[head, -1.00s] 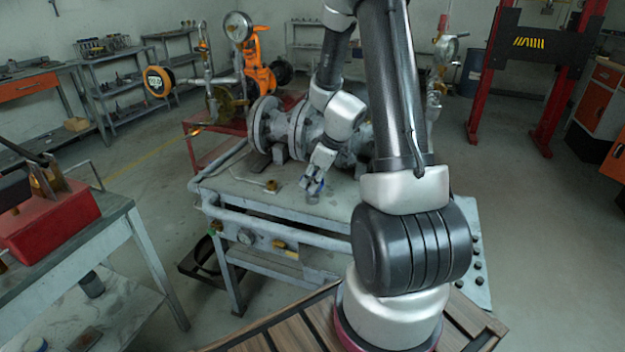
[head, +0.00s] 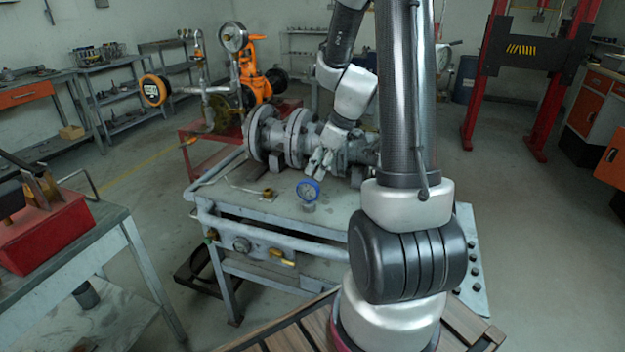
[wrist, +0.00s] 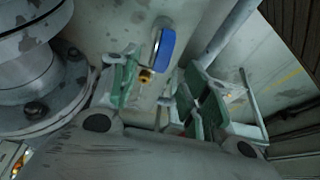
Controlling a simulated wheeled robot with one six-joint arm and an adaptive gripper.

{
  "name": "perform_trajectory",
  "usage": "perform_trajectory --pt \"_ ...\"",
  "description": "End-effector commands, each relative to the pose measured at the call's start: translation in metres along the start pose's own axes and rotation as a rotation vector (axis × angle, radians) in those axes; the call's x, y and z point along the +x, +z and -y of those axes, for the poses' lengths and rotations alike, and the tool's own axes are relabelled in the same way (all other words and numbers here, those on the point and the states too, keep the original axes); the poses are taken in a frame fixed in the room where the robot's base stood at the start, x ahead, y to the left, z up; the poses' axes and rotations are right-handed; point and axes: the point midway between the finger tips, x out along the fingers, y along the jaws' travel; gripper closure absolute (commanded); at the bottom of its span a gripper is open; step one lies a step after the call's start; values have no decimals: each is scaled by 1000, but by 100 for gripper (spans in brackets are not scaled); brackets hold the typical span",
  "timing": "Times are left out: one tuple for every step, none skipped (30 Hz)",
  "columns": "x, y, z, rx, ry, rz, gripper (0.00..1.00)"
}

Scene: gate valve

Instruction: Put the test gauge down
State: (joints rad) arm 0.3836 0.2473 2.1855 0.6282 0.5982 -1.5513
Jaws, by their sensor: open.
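The test gauge (head: 308,190) has a blue rim and a round dial. It stands upright on a small base on the grey workbench top (head: 240,200), in front of the flanged valve body. My gripper (head: 321,163) is just above and behind the gauge, apart from it, with nothing in its fingers. In the wrist view the gauge's blue edge (wrist: 165,48) shows beyond the spread green-padded fingers of my gripper (wrist: 158,85). A brass piece (wrist: 146,75) shows between the fingers; I cannot tell whether it belongs to the gauge.
The flanged grey valve (head: 300,137) lies along the bench's back, close to my gripper. A brass fitting (head: 268,193) sits on the bench left of the gauge. A red box (head: 45,230) stands on another table at left. The bench's front left is mostly clear.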

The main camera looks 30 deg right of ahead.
Motion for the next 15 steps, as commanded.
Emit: perform_trajectory --pt "-10 0 0 0 3 -1 54" --pt "-14 0 0 0 3 -1 54" --pt "-19 0 0 -1 2 -1 54" --pt "-22 0 0 -1 1 -1 54" --pt "-25 0 0 -1 1 -1 54" --pt "-28 -1 0 1 1 -1 54" --pt "-30 -1 1 2 1 0 54" --pt "-34 -2 3 4 1 1 54" --pt "-39 -4 7 11 2 2 54" --pt "-44 -6 11 18 3 3 54" --pt "-50 -8 16 27 5 5 54" --pt "-59 -12 25 44 8 8 54" --pt "-67 -14 33 58 10 11 54" --pt "-76 -16 41 77 15 14 54" --pt "-87 -18 53 103 20 20 54"
